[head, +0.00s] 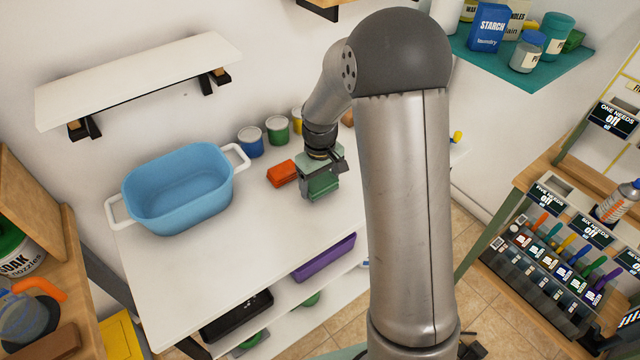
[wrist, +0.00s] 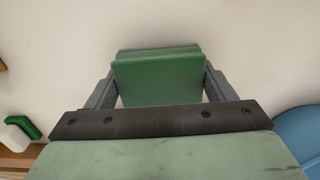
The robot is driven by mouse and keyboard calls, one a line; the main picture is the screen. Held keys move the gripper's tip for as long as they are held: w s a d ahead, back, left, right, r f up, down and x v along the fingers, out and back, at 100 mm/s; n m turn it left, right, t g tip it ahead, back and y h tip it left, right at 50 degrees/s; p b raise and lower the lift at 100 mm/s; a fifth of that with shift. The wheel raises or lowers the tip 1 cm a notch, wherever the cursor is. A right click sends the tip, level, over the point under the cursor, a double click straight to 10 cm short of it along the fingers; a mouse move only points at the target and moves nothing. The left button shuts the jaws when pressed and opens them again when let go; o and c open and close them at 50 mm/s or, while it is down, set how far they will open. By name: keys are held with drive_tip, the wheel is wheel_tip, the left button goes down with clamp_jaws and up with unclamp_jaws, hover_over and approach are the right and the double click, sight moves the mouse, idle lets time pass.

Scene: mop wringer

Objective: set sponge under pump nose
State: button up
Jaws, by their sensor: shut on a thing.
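My gripper (head: 322,186) is over the white table, right of the orange block, pointing down. In the wrist view its two grey fingers (wrist: 160,80) are shut on a green block (wrist: 160,78), which looks like the sponge. In the head view the green block (head: 323,184) shows low between the fingers, close to the tabletop; I cannot tell whether it touches. I cannot make out a pump nose in either view; my arm hides part of the table's right end. A small yellow-topped thing (head: 457,137) shows just beyond my arm.
A blue tub (head: 180,190) with white handles stands on the table's left. An orange block (head: 282,173) lies beside my gripper. Several paint-like cans (head: 277,130) stand along the wall. A white shelf (head: 140,80) hangs above the tub. The table's front middle is clear.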

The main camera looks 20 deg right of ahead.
drive_tip(key=shift+f, duration=0.75)
drive_tip(key=shift+f, duration=0.15)
drive_tip(key=o, duration=1)
